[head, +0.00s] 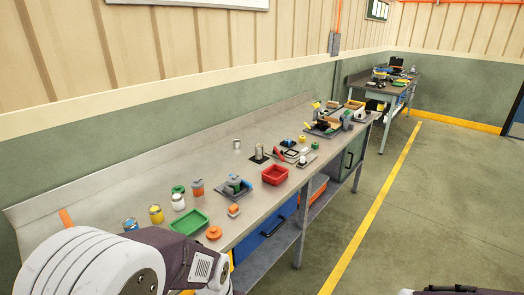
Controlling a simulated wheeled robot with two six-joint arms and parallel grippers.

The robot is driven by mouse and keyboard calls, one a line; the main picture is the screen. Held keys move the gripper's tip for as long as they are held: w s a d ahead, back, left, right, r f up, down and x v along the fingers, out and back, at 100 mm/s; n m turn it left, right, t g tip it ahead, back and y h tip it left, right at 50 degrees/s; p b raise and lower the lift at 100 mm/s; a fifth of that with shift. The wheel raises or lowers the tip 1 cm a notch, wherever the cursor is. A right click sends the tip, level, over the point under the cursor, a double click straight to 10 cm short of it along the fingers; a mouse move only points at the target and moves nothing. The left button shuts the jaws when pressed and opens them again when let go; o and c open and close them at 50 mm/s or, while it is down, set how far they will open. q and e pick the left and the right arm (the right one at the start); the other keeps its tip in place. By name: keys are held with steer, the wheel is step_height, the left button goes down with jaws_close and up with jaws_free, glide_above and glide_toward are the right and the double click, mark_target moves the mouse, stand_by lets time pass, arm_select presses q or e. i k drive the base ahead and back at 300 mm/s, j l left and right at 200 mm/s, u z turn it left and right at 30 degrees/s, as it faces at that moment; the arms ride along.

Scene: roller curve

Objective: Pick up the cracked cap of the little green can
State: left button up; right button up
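A small green item (178,189) stands on the long grey workbench (140,190), behind a white can (178,202) and left of an orange can (197,187). It is too small to tell whether it is the little green can or a loose cap, and no crack shows. Other small green items (316,145) lie farther along the bench. My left arm crosses the lower left, its white and dark links covering the near end of the bench. Its fingertips do not show. Only a dark sliver of my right arm shows at the bottom right edge. No gripper is visible at any can.
A green tray (205,222), orange disc (214,232), yellow can (156,215) and blue can (130,225) sit near my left arm. A red tray (287,174) and clutter lie farther along. A second bench (357,92) stands behind. The floor at right is clear.

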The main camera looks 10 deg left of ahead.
mark_target(231, 179)
steer(key=i+u, duration=0.15)
steer(key=i, duration=0.3)
steer(key=i+l+u, duration=0.15)
steer(key=i, duration=0.25)
steer(key=i+l+u, duration=0.2)
steer(key=i, duration=0.2)
